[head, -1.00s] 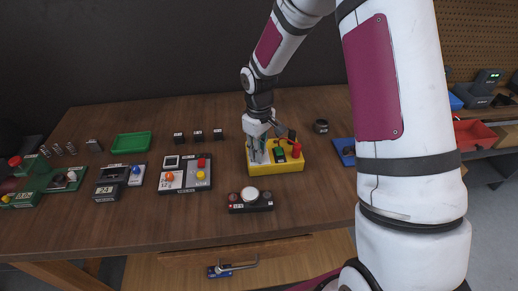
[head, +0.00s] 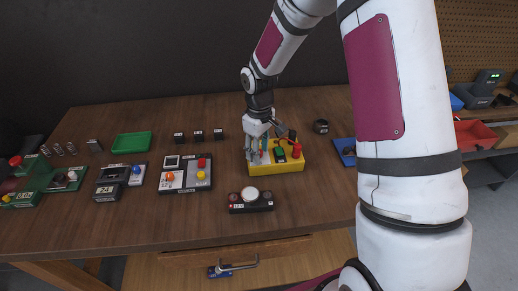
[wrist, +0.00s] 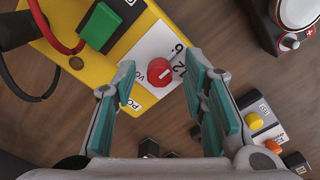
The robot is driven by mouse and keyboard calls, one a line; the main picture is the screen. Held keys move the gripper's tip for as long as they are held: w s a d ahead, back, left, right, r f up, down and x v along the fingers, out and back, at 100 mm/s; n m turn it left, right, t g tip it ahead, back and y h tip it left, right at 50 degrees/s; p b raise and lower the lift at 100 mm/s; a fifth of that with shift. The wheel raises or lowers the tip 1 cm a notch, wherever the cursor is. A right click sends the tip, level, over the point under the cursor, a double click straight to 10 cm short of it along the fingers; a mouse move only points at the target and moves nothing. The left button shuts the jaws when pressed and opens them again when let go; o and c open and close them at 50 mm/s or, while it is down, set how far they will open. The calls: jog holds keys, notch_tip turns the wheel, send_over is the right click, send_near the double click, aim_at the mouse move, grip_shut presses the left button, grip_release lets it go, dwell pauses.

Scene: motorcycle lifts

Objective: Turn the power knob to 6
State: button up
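The yellow power box (head: 280,168) sits on the wooden table, and its corner shows large in the wrist view (wrist: 100,75). It carries a red knob (wrist: 160,72) with a pale pointer mark, on a white dial plate (wrist: 150,42). A 6 and a 12 are printed beyond the knob; other lettering is partly cut off. I cannot tell exactly which number the pointer meets. My gripper (wrist: 163,80) is open, its teal-padded fingers apart on either side of the knob, with no clear contact. In the head view my gripper (head: 257,148) is over the box's left end.
A green block (wrist: 102,27) and red and black cables stand on the box beside the dial. A black unit with a white round button (head: 250,195) lies in front. A grey button panel (head: 186,175) lies to the left. Small black blocks (head: 198,135) stand behind.

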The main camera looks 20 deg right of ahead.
jog(key=shift+r, duration=0.1)
notch_tip(320, 180, up, 12)
dwell(0.5)
